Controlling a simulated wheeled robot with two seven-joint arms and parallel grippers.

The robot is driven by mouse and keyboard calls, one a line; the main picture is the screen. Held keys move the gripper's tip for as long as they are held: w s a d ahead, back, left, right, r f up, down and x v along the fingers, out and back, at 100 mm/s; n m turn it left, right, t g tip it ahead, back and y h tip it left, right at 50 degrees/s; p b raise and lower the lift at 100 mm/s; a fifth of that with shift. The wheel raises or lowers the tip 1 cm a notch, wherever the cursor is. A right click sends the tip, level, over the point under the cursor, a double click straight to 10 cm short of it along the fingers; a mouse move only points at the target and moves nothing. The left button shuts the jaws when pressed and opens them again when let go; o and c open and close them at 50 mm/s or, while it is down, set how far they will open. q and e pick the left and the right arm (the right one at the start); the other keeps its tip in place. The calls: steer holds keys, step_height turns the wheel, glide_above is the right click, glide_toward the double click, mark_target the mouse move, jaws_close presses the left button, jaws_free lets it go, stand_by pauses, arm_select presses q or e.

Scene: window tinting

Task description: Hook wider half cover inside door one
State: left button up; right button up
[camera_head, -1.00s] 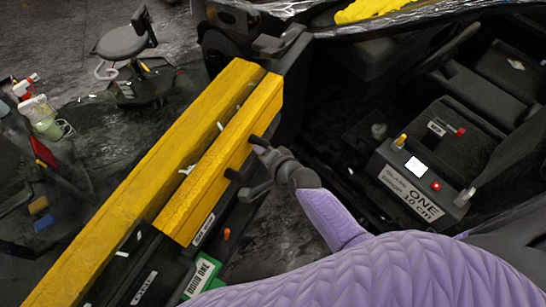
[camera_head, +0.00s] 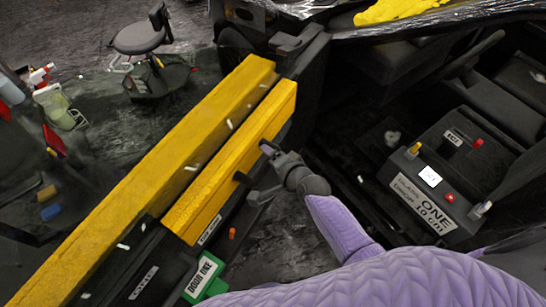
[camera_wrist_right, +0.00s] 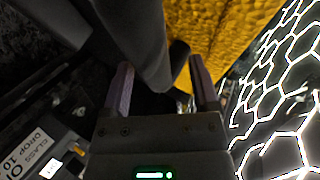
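Two yellow textured covers lie along the door marked by the green-edged "DOOR ONE" sign (camera_head: 204,277). The outer yellow piece (camera_head: 150,178) is longer; the inner yellow piece (camera_head: 225,166) is shorter and has a small label at its near end. I cannot read which is the wider half. My right gripper (camera_head: 256,166) is at the inner side of the shorter piece. In the right wrist view, its purple fingers (camera_wrist_right: 161,86) are spread apart, with a dark bar between them and the yellow surface behind. Contact with the cover cannot be told. My left gripper is out of view.
A black box labelled ONE (camera_head: 425,195) stands inside the car at right, beside dark seats. A stool (camera_head: 145,38) stands on the floor at upper left. Bottles (camera_head: 45,95) and coloured blocks (camera_head: 48,202) are at left. Open floor lies beyond the door.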

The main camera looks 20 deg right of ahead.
steer(key=shift+s+r, duration=0.1)
steer(key=shift+s, duration=0.05)
steer(key=p+v, duration=0.3)
steer(key=v, duration=0.6)
steer(key=shift+s+p, duration=0.25)
steer(key=shift+p, duration=0.15)
steer(key=shift+r, duration=0.15)
